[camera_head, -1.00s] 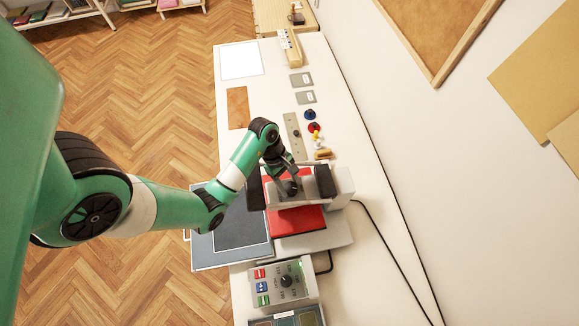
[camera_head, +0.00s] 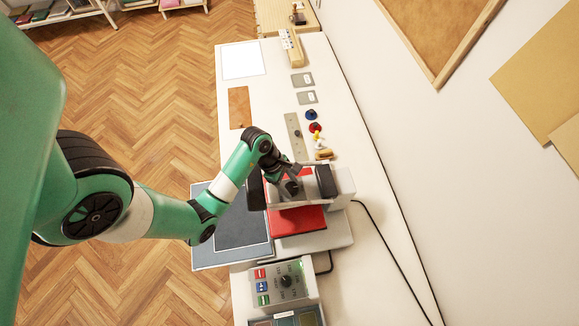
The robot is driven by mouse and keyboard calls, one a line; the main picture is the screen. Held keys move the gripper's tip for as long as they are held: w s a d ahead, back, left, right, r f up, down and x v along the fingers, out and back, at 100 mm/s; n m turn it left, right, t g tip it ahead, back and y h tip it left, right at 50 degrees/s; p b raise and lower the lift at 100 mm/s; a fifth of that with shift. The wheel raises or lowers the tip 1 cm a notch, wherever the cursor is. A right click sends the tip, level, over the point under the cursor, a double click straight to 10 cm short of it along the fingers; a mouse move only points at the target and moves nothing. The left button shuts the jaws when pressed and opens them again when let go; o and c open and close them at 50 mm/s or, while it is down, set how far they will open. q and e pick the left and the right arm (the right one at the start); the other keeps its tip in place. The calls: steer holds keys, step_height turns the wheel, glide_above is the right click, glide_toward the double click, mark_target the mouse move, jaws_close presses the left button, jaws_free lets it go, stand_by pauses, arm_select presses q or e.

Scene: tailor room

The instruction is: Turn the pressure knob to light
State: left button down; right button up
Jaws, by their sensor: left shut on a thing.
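A white press-like machine (camera_head: 341,185) with a red pad (camera_head: 298,220) stands on the white table. A dark round knob (camera_head: 292,188) is on the machine's front. My left gripper (camera_head: 287,184) reaches it from above and behind and is shut on it. The fingers partly hide the knob, and its pointer and setting cannot be read. A control box (camera_head: 305,272) with a dark dial (camera_head: 286,281) and printed marks stands nearer, apart from my gripper. My right gripper is not in view.
A dark blue-grey mat (camera_head: 238,228) lies left of the machine. Colored buttons (camera_head: 261,287) sit on the control box. Behind the machine are a grey plate (camera_head: 293,138), small spools (camera_head: 315,127) and cards. A black cable (camera_head: 385,238) runs along the right, near the wall.

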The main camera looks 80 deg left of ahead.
arm_select(q)
steer(key=shift+n+y, duration=0.3)
steer(key=shift+n, duration=0.6)
steer(key=shift+t, duration=0.3)
steer(key=shift+c, duration=1.1)
jaws_free()
